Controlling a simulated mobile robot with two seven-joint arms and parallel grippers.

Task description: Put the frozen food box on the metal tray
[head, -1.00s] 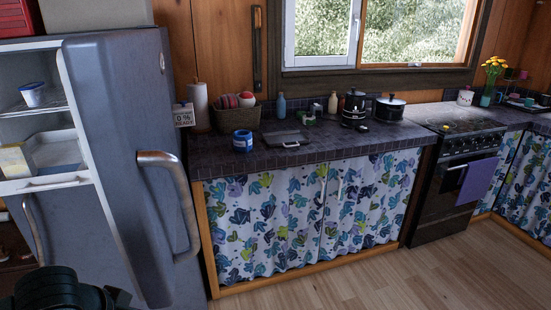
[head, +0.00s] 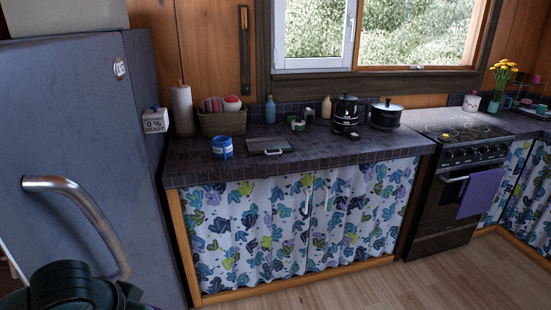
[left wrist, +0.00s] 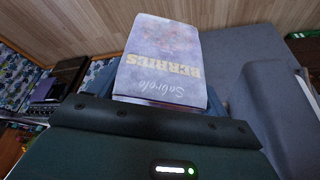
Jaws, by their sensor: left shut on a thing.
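The frozen food box (left wrist: 158,60), a pale bluish-purple carton printed "BERRIES", stands out in front of my left wrist camera. My left gripper (left wrist: 165,98) is shut on it; its fingers are mostly hidden behind the dark housing. In the head view my left arm shows at the bottom left, and neither the gripper nor the box is seen there. A flat dark grey tray (head: 270,145), which looks like the metal tray, lies on the tiled counter, well away from my arm. My right gripper is in neither view.
The grey fridge door (head: 90,130) with its metal handle stands close on the left. On the counter (head: 330,155), a blue tin (head: 222,147) sits just left of the tray, and a basket (head: 223,121) behind. A kettle (head: 345,114) and pot (head: 386,115) stand right.

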